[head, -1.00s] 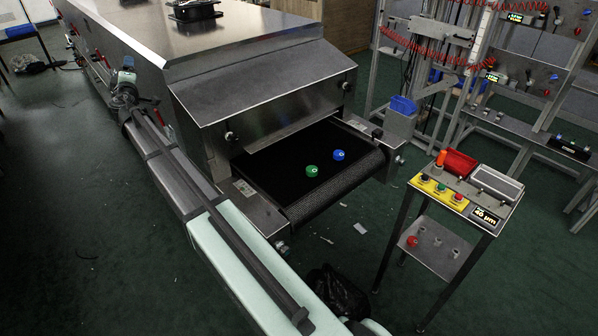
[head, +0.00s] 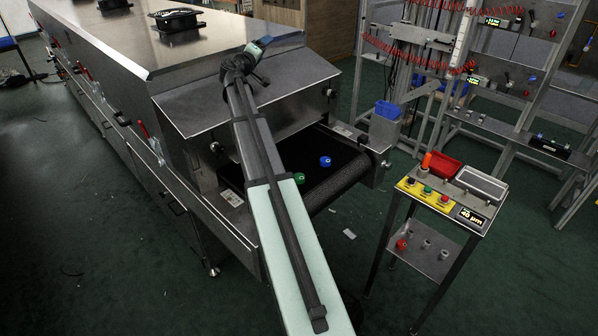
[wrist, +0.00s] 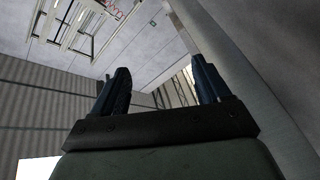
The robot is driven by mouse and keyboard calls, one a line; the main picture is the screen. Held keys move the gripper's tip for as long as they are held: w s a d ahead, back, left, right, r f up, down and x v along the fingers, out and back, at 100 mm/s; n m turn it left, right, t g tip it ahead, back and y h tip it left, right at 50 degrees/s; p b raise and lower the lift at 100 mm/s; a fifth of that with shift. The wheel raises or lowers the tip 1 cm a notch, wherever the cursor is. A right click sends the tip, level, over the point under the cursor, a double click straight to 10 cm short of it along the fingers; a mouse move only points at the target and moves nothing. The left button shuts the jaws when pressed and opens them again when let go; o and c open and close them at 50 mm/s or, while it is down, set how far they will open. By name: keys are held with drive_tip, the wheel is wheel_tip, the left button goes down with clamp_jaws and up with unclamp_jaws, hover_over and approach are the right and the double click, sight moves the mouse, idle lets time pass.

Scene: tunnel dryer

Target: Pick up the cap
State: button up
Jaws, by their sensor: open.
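Two small round caps lie on the black conveyor belt (head: 342,181) at the dryer's mouth in the head view. One is green (head: 299,178) and the other blue (head: 325,161), farther back and to the right; they are apart. The green one sits close beside my arm's edge in the picture. My gripper (head: 258,46) is raised in front of the dryer's hood, well away from both caps. In the wrist view its two dark fingers (wrist: 159,66) stand apart with nothing between them. No cap shows in the wrist view.
The steel dryer hood (head: 290,85) overhangs the belt. A control stand (head: 448,204) with buttons and a red bin (head: 445,165) stands at right. A blue bin (head: 387,110) and a metal rack are behind.

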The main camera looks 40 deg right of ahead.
drive_tip(key=s+d+f+m+g, duration=0.2)
drive_tip(key=s+d+f+g, duration=0.2)
drive_tip(key=s+d, duration=0.4)
drive_tip(key=m+y, duration=0.5)
drive_tip(key=y, duration=0.8)
approach(299, 176)
drive_tip(key=f, duration=0.1)
drive_tip(key=d+f, duration=0.1)
drive_tip(key=f, duration=0.1)
drive_tip(key=shift+w+d+g, duration=0.2)
drive_tip(key=shift+w+g, duration=0.1)
drive_tip(key=shift+w, duration=0.1)
drive_tip(key=shift+w+a+x, duration=0.1)
drive_tip(key=shift+x, duration=1.2)
drive_tip(key=shift+w+a+x, duration=0.1)
drive_tip(key=shift+x, duration=1.15)
drive_tip(key=c, duration=1.2)
